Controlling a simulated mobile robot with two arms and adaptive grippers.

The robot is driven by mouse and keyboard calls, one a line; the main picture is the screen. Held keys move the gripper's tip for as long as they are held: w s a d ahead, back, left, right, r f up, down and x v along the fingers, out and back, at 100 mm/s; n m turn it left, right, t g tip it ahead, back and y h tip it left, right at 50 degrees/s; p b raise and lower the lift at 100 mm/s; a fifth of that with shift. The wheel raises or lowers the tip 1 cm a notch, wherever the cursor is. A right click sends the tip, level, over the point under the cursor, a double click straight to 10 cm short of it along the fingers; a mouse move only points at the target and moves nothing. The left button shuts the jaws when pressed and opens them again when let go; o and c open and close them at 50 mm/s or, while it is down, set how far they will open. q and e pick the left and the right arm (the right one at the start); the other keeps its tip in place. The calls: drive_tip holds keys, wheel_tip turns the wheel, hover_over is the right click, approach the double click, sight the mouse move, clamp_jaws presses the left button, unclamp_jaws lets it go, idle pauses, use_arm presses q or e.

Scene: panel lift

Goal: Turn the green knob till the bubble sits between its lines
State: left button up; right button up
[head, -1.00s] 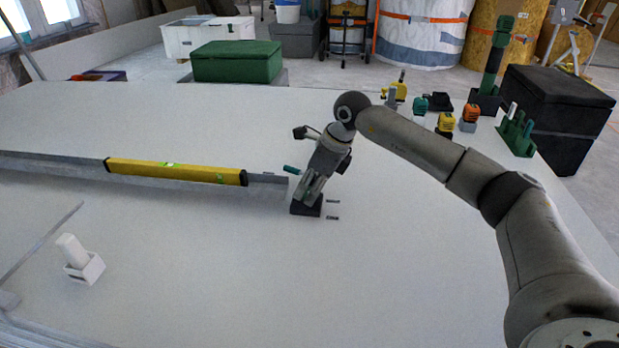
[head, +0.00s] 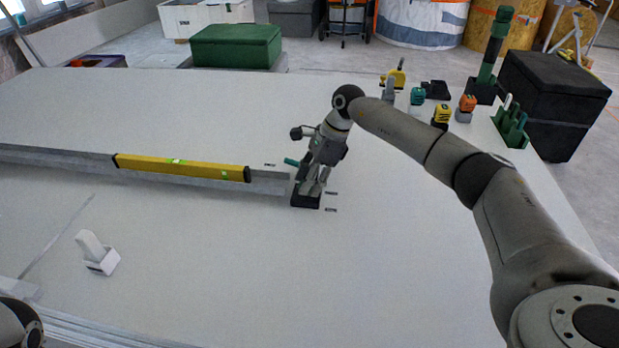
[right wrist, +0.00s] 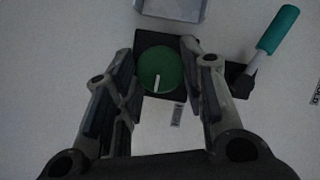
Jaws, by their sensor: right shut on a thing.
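The green knob (right wrist: 160,70) is a round disc with a white mark, seen from above in the right wrist view on a black base (head: 306,198). My right gripper (right wrist: 163,75) has its fingers on both sides of the knob and is shut on it. In the head view my right gripper (head: 313,184) points down over the base and hides the knob. The yellow spirit level (head: 185,167) lies along a grey rail (head: 268,183) to the left of the base. Its bright vial (head: 173,161) shows, but the bubble is too small to tell. Part of my left arm shows at the lower left; its gripper is out of view.
A teal-handled lever (right wrist: 277,30) sits beside the knob. A white block in a holder (head: 98,256) stands at the front left. Several small coloured tools and a green rack (head: 511,127) stand at the back right. The middle of the white panel is clear.

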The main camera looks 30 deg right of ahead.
drive_tip(key=o, duration=1)
drive_tip(key=shift+r, duration=0.1)
drive_tip(key=v, duration=1.2)
